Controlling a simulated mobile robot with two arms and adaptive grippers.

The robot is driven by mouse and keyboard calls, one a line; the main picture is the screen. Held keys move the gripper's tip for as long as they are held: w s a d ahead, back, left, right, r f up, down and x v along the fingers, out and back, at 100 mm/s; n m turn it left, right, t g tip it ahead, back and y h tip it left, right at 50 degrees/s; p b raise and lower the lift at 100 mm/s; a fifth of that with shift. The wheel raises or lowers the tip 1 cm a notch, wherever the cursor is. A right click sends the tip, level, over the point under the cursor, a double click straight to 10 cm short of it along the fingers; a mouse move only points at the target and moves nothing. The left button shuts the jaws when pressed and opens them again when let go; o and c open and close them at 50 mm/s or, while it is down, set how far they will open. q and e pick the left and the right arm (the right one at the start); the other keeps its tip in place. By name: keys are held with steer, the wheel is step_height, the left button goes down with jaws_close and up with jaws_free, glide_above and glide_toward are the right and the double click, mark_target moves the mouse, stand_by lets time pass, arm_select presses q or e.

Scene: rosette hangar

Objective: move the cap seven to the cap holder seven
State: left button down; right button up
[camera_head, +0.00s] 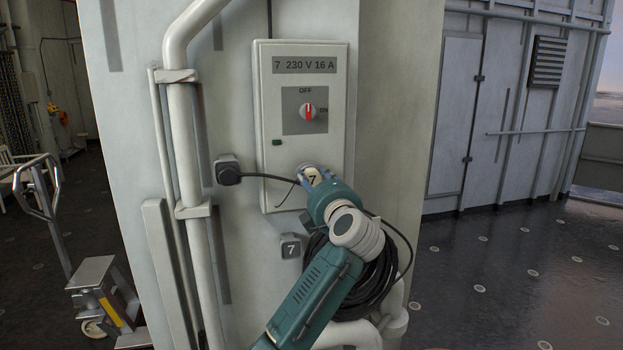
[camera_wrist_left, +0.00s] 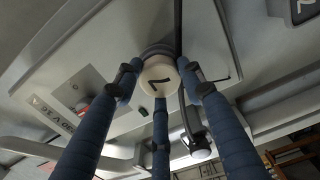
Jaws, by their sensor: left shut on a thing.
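Cap seven (camera_head: 312,180) is a round cream cap marked 7, low on the front of the grey power box. My left gripper (camera_head: 314,176) is shut on it. In the left wrist view my blue fingers close around the cap (camera_wrist_left: 158,79). A dark ring shows right behind the cap; I cannot tell whether the two are joined. Cap holder seven (camera_head: 291,246) is a small dark grey block marked 7 on the wall, below and slightly left of the gripper, and looks empty. My right gripper is not in view.
The power box (camera_head: 265,150) has a red rotary switch (camera_head: 309,112) near OFF and ON marks. A dark plug (camera_head: 227,170) with a black cable sits left of the box. Coiled cable (camera_head: 375,285) hangs behind my arm. Pipes (camera_head: 183,130) run down the wall's left.

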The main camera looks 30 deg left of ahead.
mark_target(313, 180)
arm_select(q)
steer(key=shift+d+f, duration=0.15)
steer(key=shift+d, duration=0.05)
steer(key=shift+s+d, duration=0.15)
steer(key=shift+s, duration=0.05)
steer(key=shift+s+d+r+p, duration=0.25)
steer(key=shift+s+d+p, duration=0.1)
steer(key=shift+s+d, duration=0.25)
steer(key=shift+d+f, duration=0.1)
steer(key=shift+d, duration=0.05)
steer(key=shift+s+d, duration=0.1)
steer(key=shift+s, duration=0.05)
steer(key=shift+p+v, duration=0.6)
steer(key=shift+v, duration=0.2)
steer(key=shift+s+d+p, duration=0.3)
steer(key=shift+s+d, duration=0.2)
steer(key=shift+d, duration=0.05)
